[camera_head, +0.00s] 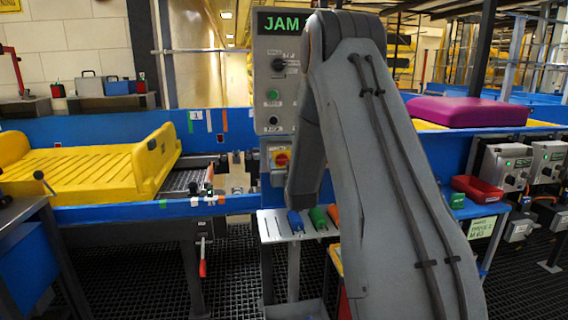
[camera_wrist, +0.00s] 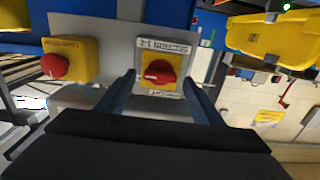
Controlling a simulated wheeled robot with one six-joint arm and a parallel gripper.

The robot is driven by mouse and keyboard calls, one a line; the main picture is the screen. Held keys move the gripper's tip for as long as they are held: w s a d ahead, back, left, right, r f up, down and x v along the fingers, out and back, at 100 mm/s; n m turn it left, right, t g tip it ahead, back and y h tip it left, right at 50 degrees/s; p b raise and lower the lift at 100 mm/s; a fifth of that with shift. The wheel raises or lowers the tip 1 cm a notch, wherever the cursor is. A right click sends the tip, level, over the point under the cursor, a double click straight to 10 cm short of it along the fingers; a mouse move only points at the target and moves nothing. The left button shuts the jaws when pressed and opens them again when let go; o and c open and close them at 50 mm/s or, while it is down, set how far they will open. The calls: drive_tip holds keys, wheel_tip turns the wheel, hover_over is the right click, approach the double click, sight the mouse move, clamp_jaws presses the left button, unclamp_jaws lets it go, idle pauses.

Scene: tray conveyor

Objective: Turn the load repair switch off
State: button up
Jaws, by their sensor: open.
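A red rotary knob (camera_wrist: 158,74) sits on a yellow square with a pale plate in the wrist view. Its plate lettering is upside down and seems to read "SECTION 1-2". A pale mark on the knob points left. My gripper (camera_wrist: 159,70) is open, one finger on each side of the knob; contact is not clear. I cannot read any "load repair" label.
A yellow box with a red button (camera_wrist: 54,66) is left of the knob in the wrist view. The JAM panel (camera_head: 276,90) has a black selector and a green button. A yellow tray (camera_head: 80,165) stands left, a purple item (camera_head: 468,111) right, control boxes (camera_head: 505,168) far right.

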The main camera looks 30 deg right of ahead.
drive_tip(key=shift+w, duration=0.25)
drive_tip(key=c, duration=1)
drive_tip(key=shift+c, duration=0.2)
